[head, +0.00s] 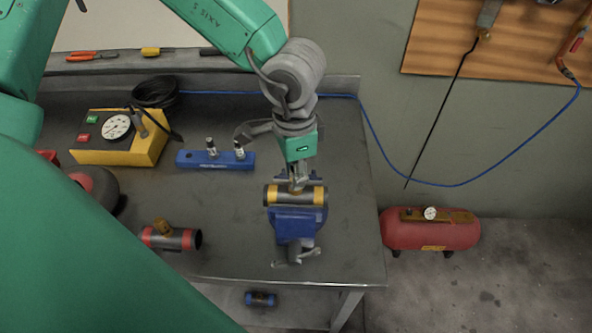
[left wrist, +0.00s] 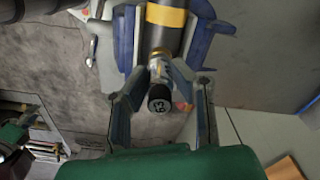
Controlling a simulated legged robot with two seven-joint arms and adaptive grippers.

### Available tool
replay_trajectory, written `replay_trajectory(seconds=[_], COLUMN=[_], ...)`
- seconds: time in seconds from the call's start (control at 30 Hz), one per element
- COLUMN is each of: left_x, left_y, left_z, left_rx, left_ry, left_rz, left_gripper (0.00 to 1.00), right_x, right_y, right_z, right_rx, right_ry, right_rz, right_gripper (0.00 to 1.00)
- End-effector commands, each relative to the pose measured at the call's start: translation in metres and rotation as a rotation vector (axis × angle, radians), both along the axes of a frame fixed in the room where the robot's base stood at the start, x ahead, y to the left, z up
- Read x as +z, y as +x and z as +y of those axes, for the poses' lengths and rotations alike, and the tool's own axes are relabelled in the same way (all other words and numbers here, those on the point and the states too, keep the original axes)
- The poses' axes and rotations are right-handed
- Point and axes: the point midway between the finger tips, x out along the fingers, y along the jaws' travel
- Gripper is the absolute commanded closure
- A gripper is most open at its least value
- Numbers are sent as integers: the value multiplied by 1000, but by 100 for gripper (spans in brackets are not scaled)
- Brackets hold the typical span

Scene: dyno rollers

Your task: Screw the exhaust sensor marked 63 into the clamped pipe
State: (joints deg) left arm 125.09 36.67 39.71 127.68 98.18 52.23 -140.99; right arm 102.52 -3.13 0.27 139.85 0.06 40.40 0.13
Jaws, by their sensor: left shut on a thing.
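The exhaust sensor (left wrist: 158,100) shows in the left wrist view with a black end marked 63 and a pale metal body. My left gripper (head: 297,184) points down over the clamped pipe (head: 313,196); in the left wrist view my left gripper (left wrist: 161,77) is shut on the sensor. The sensor's far end meets the side of the pipe (left wrist: 166,22); whether it is threaded in is hidden. The pipe is dark with yellow bands and lies in a blue vise (head: 297,222) near the bench's right end. My right gripper is not in view.
A blue rack (head: 193,160) holds two upright sensors. A red-banded pipe (head: 180,239) lies at the bench's front left, and a yellow gauge box (head: 133,150) stands behind it. A blue cable (head: 350,98) runs along the wall. A red air tank (head: 410,235) is on the floor.

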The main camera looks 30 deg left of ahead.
Motion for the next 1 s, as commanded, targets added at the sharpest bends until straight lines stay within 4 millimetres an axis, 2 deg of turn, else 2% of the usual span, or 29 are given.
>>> replay_trajectory(seconds=[0.1, 0.2, 0.43, 0.47, 0.5, 0.53, 0.83, 1.0], left_x=[2, 2, 2, 2, 2, 2, 1, 17], left_y=[2, 2, 2, 2, 2, 2, 1, 2], left_z=[-1, -1, -1, -1, -1, -1, 0, 0], left_rx=[-148, -213, -226, -226, -226, -225, -223, -221], left_ry=[-2, -1, -1, -1, -1, -1, -1, -3], left_rz=[-6, -8, -9, -9, -9, -9, -5, -9], left_gripper=[100, 100, 100, 73, 59, 56, 56, 56], right_x=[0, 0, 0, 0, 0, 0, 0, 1], right_y=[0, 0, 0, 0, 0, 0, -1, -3], right_z=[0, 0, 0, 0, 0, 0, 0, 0], right_rx=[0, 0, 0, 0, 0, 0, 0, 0], right_ry=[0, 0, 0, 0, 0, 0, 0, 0], right_rz=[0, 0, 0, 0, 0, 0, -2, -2], right_gripper=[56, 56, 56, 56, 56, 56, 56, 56])
